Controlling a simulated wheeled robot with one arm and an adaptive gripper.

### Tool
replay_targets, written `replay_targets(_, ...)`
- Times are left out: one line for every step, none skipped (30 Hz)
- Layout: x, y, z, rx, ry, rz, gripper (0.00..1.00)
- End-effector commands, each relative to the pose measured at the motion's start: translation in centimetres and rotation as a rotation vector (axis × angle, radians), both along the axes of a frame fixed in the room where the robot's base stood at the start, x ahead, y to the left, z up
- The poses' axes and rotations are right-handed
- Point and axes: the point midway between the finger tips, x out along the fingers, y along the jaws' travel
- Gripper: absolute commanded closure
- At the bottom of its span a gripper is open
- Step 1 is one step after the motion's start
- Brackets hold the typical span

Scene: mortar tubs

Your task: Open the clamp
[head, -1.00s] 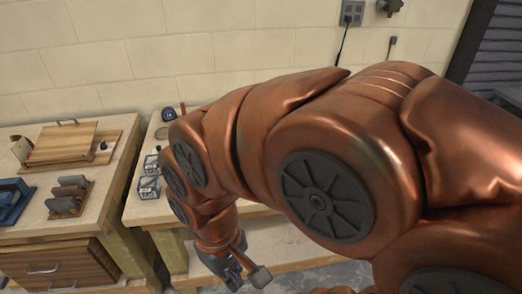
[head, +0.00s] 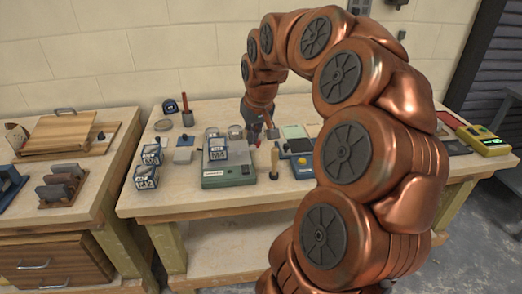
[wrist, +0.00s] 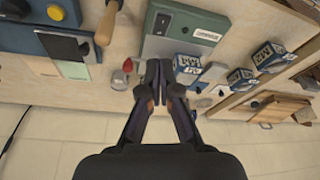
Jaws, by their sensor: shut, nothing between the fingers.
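My gripper (wrist: 158,75) is shut and empty, its two dark fingertips together in the middle of the wrist view. In the head view my gripper (head: 262,122) hangs over the back of the workbench, behind a green and grey machine (head: 228,172), and is small and partly hidden. The machine also shows in the wrist view (wrist: 188,24), ahead of the fingertips. A red-tipped piece (wrist: 127,65) beside a clear cup (wrist: 119,80) lies just left of the fingertips, apart from them. I cannot tell which thing is the clamp.
Blue-and-white boxes (head: 146,177) stand at the bench's left. A wooden-handled tool (head: 275,162) stands right of the machine. A yellow device (head: 484,140) lies at the right end. The tiled wall (head: 200,50) rises behind. My arm hides part of the bench.

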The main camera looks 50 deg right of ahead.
Motion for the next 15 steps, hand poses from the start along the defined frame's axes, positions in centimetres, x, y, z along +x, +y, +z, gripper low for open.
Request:
replay_targets(0.0,-2.1,-0.7,-0.004,-0.012,-0.034,1.0)
replay_targets(-0.1,-3.2,-0.8,-0.009,-0.019,-0.05,1.0)
replay_targets(-0.1,-4.4,-0.9,-0.013,-0.027,-0.068,1.0)
replay_targets(-0.2,-5.1,-0.9,-0.016,-0.032,-0.079,1.0)
replay_targets(-0.2,-5.7,-0.9,-0.019,-0.035,-0.088,1.0)
replay_targets(-0.3,-6.2,-0.9,-0.023,-0.038,-0.096,1.0)
replay_targets(-0.4,-6.5,-0.9,-0.024,-0.039,-0.101,1.0)
replay_targets(-0.4,-6.7,-0.9,-0.025,-0.041,-0.103,1.0)
replay_targets(-0.4,-6.8,-0.9,-0.026,-0.042,-0.104,1.0)
replay_targets(-0.4,-6.8,-0.8,-0.026,-0.042,-0.106,1.0)
replay_targets(-0.4,-6.8,-0.8,-0.027,-0.042,-0.105,1.0)
replay_targets(-0.4,-6.8,-0.8,-0.026,-0.042,-0.103,1.0)
replay_targets(-0.4,-6.8,-0.8,-0.026,-0.042,-0.103,1.0)
replay_targets(-0.4,-6.8,-0.8,-0.026,-0.042,-0.103,1.0)
replay_targets(-0.4,-6.7,-0.8,-0.026,-0.042,-0.103,1.0)
